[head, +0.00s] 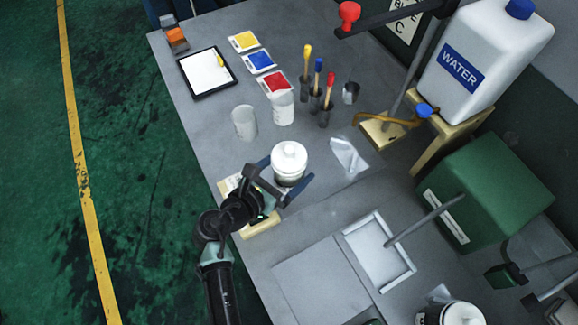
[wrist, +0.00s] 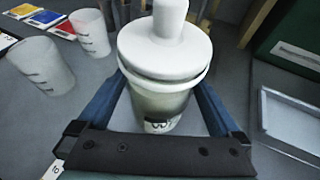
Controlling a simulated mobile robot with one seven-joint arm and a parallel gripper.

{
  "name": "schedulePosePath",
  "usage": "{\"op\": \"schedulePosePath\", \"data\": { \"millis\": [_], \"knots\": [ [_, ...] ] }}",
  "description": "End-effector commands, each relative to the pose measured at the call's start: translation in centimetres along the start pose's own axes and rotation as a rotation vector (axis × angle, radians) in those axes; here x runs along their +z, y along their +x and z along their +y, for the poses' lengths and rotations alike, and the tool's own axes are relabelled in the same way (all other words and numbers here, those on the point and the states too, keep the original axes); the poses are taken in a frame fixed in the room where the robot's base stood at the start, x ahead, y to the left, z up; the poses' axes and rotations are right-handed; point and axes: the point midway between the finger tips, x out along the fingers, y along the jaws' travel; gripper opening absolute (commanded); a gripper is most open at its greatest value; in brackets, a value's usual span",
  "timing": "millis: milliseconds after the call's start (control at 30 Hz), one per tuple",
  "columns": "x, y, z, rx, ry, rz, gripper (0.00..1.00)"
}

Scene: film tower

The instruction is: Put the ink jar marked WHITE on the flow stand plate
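A jar with a white knobbed lid (head: 289,158) stands upright between the fingers of my gripper (head: 290,182). In the wrist view the jar (wrist: 165,95) shows a dark band with part of a label starting with "W"; the rest is hidden. The blue fingers (wrist: 165,108) flank its body on both sides; I cannot tell whether they press on it, or whether the jar is off the table. A pale plate with an upright rod (head: 382,132) stands below the water jug; I cannot tell if it is the flow stand plate.
A second white-lidded jar (head: 462,314) is at the lower right. Cups (head: 244,122), brushes in dark holders (head: 316,98) and colour cards (head: 262,62) stand behind my gripper. A water jug (head: 487,60), a green box (head: 487,190) and a white tray (head: 378,252) are to the right.

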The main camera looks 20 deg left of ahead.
Motion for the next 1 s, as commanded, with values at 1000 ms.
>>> {"op": "schedulePosePath", "data": {
  "millis": [1000],
  "knots": [
    [0.1, -12.1, 0.0, -0.001, -0.001, 0.000, 1.00]
  ]
}}
